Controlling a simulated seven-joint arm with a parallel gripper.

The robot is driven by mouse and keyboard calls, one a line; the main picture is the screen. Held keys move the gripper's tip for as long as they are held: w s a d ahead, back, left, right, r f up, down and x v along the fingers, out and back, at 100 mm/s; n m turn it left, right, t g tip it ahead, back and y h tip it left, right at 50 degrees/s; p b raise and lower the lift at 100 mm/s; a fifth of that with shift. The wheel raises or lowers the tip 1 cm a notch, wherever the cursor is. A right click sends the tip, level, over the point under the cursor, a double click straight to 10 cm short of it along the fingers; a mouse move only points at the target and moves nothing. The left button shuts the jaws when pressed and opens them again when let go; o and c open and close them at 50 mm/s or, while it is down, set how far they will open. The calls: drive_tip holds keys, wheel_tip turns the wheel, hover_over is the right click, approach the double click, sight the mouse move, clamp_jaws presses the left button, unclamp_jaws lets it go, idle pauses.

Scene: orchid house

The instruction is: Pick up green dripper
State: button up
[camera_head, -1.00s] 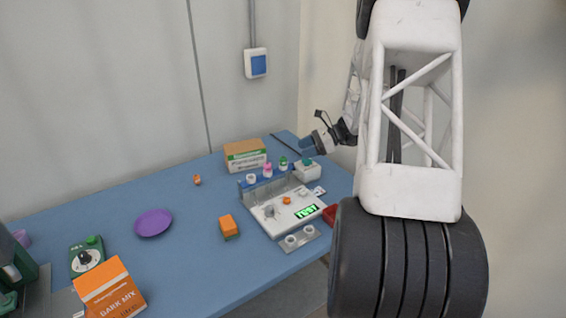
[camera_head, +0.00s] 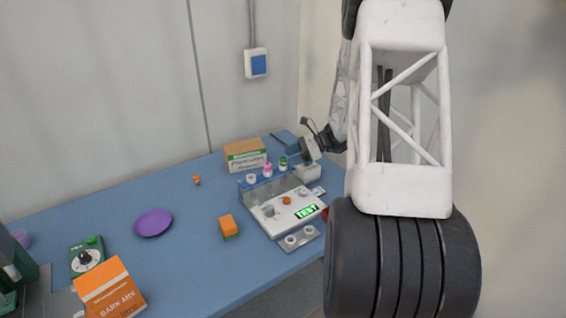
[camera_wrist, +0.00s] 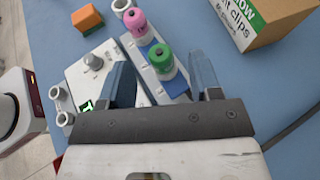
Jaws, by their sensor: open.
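The green dripper (camera_wrist: 160,60), a small bottle with a green cap, stands upright in a blue rack (camera_wrist: 172,86). It also shows in the head view (camera_head: 283,162). A pink-capped dripper (camera_wrist: 134,21) stands beside it in the same rack. My gripper (camera_wrist: 163,75) is open, with one blue-grey finger on each side of the green dripper in the wrist view. The fingers do not visibly touch it. In the head view my gripper (camera_head: 305,160) is just right of the dripper, and its fingertips are hard to make out.
A white tester with a green display (camera_head: 307,211) stands in front of the rack. A cardboard box (camera_head: 246,155) is behind it. An orange block (camera_head: 229,226) and purple plate (camera_head: 153,223) lie left on the blue table (camera_head: 185,265), with free room between them.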

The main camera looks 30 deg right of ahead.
drive_tip(key=shift+x, duration=1)
drive_tip(key=c, duration=1)
drive_tip(key=shift+r, duration=0.1)
drive_tip(key=shift+r, duration=0.45)
wheel_tip(320, 180, up, 3)
drive_tip(key=shift+s+f, duration=0.1)
drive_tip(key=shift+f, duration=0.1)
drive_tip(key=s+a, duration=0.3)
drive_tip(key=s, duration=0.4)
drive_tip(key=s+a+r, duration=0.1)
drive_tip(key=s+a, duration=0.3)
drive_tip(key=s, duration=0.3)
drive_tip(key=shift+r, duration=0.15)
